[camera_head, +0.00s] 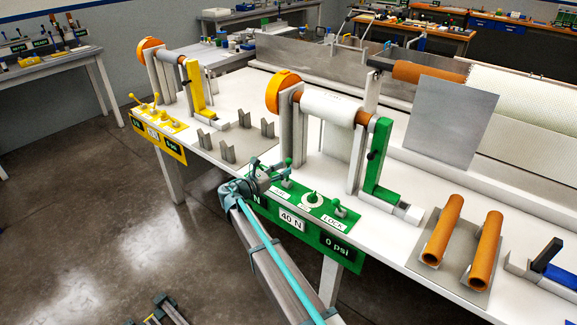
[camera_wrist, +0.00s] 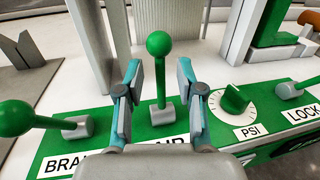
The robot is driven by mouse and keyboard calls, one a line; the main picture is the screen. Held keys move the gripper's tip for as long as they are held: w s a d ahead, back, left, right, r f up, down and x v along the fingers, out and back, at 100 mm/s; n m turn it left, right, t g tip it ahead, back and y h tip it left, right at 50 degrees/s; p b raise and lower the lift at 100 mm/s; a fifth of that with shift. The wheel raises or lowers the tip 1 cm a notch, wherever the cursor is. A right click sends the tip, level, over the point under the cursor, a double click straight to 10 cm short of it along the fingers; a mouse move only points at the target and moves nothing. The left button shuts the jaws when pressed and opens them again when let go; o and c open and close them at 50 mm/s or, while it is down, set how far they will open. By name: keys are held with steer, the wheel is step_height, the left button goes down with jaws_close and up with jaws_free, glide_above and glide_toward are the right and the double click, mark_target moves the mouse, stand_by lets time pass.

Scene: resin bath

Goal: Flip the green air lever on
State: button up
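The green air lever (camera_wrist: 158,75) has a ball knob and a thin stem rising from a grey pivot on the green control panel (camera_wrist: 100,112). In the wrist view it stands nearly upright between the two teal fingers of my gripper (camera_wrist: 158,88). My gripper is open, with a visible gap to the lever on each side. Its AIR label is partly hidden by my gripper. In the head view my gripper (camera_head: 262,178) is over the left part of the green panel, and the lever there is hard to separate from the fingers. The panel's display (camera_head: 341,247) reads 0 psi.
The brake lever (camera_wrist: 30,118) leans left beside my gripper. The PSI knob (camera_wrist: 236,99) and lock lever (camera_wrist: 291,90) are to the right. Uprights with a white roll (camera_head: 327,106) stand behind the panel. Orange tubes (camera_head: 443,230) lie further right.

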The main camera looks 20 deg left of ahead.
mark_target(288, 166)
steer(key=shift+x, duration=1.7)
jaws_close()
steer(key=shift+a, duration=0.1)
